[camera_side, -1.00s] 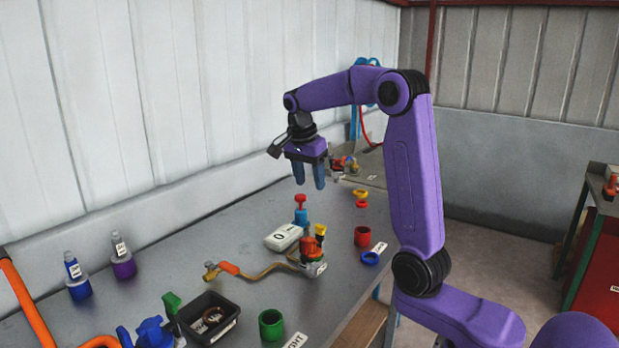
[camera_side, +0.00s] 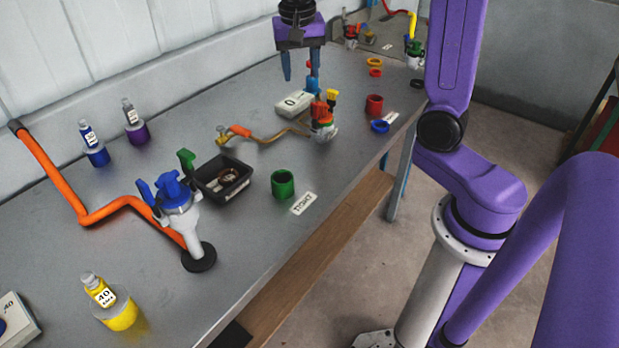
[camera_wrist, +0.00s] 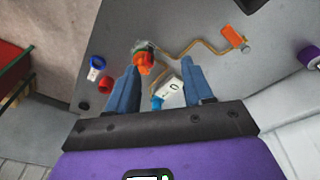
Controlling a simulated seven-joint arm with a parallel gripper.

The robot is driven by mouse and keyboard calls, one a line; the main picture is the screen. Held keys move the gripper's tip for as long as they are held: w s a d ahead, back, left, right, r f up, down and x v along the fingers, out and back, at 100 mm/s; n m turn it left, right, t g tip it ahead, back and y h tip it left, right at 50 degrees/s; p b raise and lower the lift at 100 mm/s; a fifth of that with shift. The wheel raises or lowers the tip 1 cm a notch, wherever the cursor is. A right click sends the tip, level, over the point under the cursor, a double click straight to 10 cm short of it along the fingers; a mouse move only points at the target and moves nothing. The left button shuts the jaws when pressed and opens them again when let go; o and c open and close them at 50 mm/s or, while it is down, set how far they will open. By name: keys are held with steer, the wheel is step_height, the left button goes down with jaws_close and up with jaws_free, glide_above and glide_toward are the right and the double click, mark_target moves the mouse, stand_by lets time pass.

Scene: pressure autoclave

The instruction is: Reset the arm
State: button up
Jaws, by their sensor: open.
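My gripper (camera_side: 300,80) hangs over the workbench (camera_side: 240,265) with its two blue fingers apart and nothing between them. It points down above the far middle of the bench, near a white box marked 0 (camera_side: 294,104) and a valve with a red and green top (camera_side: 322,118). In the wrist view my gripper (camera_wrist: 160,65) is open, with the valve's orange-red top (camera_wrist: 146,62) and the white box (camera_wrist: 170,91) seen between and beyond the fingers. A small blue part (camera_wrist: 157,103) shows below the box. The right fingertip overlaps nearby parts in the side view, so any contact is unclear.
A brass pipe with an orange handle (camera_side: 240,131) runs left from the valve. A red cup (camera_side: 374,105) and a blue ring (camera_side: 380,126) stand right. A black tray (camera_side: 205,172), green cup (camera_side: 283,185) and blue-topped valve (camera_side: 176,195) are nearer.

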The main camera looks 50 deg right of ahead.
steer(key=s+a+f+n+y, duration=0.1)
steer(key=s+a+f+n, duration=0.3)
steer(key=s+a+n, duration=0.7)
steer(key=s+d+f+n+y, duration=0.1)
steer(key=s+f+n, duration=0.2)
steer(key=s+n, duration=0.7)
steer(key=s, duration=0.5)
steer(key=shift+s+d+g, duration=0.3)
steer(key=shift+s+d, duration=0.05)
steer(key=shift+d, duration=0.05)
